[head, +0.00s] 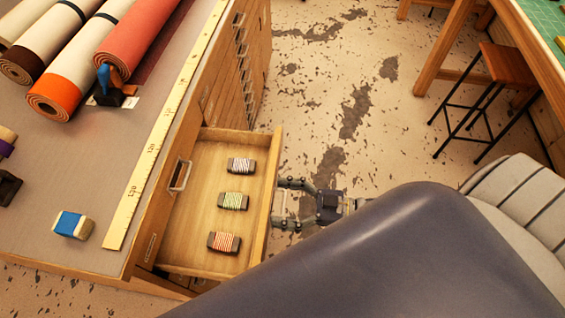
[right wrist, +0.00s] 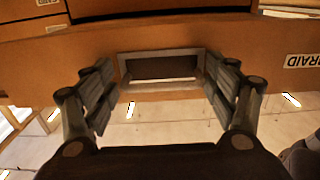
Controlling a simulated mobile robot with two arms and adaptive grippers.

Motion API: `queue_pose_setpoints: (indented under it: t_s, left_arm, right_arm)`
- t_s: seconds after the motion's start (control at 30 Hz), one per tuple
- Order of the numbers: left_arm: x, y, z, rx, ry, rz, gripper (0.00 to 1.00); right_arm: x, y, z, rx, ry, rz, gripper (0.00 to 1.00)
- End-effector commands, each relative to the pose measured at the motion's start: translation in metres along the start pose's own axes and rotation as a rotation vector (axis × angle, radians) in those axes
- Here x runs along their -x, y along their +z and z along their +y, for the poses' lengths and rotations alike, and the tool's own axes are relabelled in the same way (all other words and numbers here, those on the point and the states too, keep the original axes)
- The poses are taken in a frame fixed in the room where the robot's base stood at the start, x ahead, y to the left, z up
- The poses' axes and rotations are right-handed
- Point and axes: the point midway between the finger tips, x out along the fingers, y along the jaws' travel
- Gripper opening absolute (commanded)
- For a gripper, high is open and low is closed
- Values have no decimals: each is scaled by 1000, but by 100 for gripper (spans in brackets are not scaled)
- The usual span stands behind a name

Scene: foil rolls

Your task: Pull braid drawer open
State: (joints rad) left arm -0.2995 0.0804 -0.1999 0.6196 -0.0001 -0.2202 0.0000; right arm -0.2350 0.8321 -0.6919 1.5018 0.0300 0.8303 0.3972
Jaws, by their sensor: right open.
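The braid drawer (head: 190,240) stands pulled out from the wooden cabinet in the head view. Three cards of wound braid lie in it: white (head: 241,165), green (head: 233,201) and red (head: 224,242). In the right wrist view its wooden front (right wrist: 270,45) carries a label reading "BRAID" (right wrist: 305,61), cut off at the edge. My right gripper (head: 281,204) is open just outside the drawer front. In the right wrist view its fingers stand on either side of the metal handle (right wrist: 160,87); I cannot tell whether they touch it. My left gripper is not in view.
The cabinet top (head: 85,150) holds fabric rolls (head: 140,40), a yellow measuring strip (head: 160,140), a blue-handled tool (head: 106,85) and a blue-wrapped block (head: 72,225). More drawer handles (head: 241,45) line the cabinet side. A stool (head: 505,64) stands at right. The floor between is clear.

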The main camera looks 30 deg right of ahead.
Motion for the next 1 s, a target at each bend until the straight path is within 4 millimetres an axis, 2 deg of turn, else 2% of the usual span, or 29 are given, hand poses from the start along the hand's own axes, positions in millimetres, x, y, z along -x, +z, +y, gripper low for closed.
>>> queue_pose_setpoints:
  t_s: [0.23,0.37,0.8,1.0]
  left_arm:
    - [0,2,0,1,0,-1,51]
    - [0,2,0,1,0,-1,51]
    - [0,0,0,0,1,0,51]
    - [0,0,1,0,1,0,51]
  right_arm:
    - [0,0,0,0,0,1,80]
    - [9,0,0,0,1,-2,80]
    - [96,1,0,0,0,-3,80]
    - [117,0,0,0,0,-1,80]
